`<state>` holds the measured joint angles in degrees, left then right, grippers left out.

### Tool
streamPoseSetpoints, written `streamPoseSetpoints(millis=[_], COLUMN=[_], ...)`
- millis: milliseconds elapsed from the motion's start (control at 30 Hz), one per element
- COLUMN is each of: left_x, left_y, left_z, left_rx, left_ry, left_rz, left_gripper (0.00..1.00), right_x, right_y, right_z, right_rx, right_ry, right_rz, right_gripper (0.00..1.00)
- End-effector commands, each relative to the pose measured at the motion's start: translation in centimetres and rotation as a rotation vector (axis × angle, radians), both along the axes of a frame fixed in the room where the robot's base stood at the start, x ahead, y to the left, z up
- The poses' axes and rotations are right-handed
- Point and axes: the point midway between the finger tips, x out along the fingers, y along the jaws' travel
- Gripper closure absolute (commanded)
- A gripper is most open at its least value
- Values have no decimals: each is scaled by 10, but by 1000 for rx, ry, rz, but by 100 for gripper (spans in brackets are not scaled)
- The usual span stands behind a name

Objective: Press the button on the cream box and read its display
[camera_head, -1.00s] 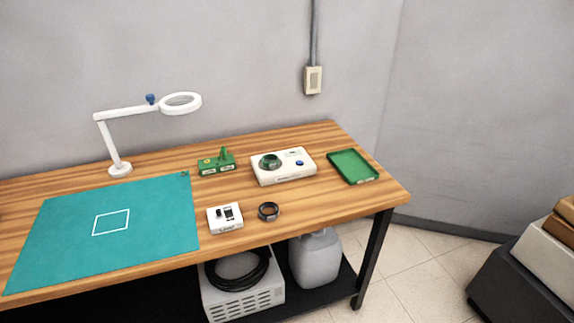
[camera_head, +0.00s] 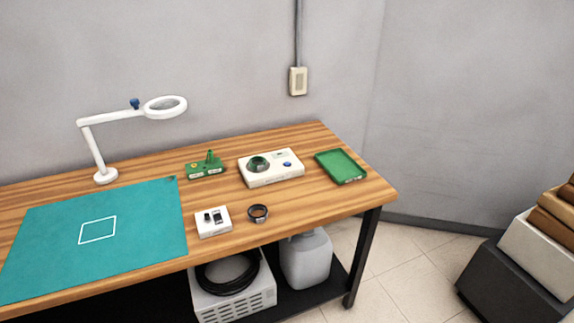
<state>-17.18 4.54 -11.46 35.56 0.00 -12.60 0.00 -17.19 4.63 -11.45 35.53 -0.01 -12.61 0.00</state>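The cream box (camera_head: 271,180) stands on the right half of the wooden bench. It has a round dark green part (camera_head: 258,164) on its top left, a blue button (camera_head: 287,164) on its right, and a small display (camera_head: 281,155) behind the button. The display is too small to read from here. Neither of my grippers shows in the head view.
On the wooden bench (camera_head: 305,204) are a green tray (camera_head: 341,166), a green block with a peg (camera_head: 206,167), a small white box (camera_head: 213,222), a dark ring (camera_head: 258,212), a teal mat (camera_head: 140,235) and a magnifier lamp (camera_head: 104,175). Stacked boxes (camera_head: 530,243) stand right.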

Motion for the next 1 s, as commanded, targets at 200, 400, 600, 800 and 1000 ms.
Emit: streamPoseSetpoints(millis=[200, 400, 600, 800, 1000], left_x=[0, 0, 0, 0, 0], left_y=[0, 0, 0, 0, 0], left_z=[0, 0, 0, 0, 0], left_rx=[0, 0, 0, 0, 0], left_ry=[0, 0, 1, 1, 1], left_rz=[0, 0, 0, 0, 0], left_gripper=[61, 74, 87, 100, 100], right_x=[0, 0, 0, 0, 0], right_y=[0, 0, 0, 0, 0], right_z=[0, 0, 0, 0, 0], right_rx=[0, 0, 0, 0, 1], right_ry=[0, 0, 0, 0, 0], right_rz=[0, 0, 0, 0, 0], right_gripper=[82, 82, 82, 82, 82])
